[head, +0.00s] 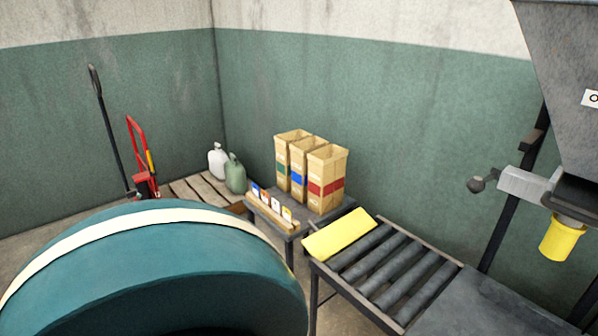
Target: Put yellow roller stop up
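The yellow roller stop (338,235) is a flat yellow plate at the far left end of the roller conveyor (392,268). It looks tilted or lying low over the end of the rollers; its exact angle is hard to tell. Neither of my grippers shows in the head view.
A large teal rounded body with a cream band (150,262) fills the lower left. A small table (318,217) with paper bags (327,180) stands behind the conveyor. A grey hopper (570,80) with a yellow spout (562,238) is at right. A pallet (196,192) lies at the back.

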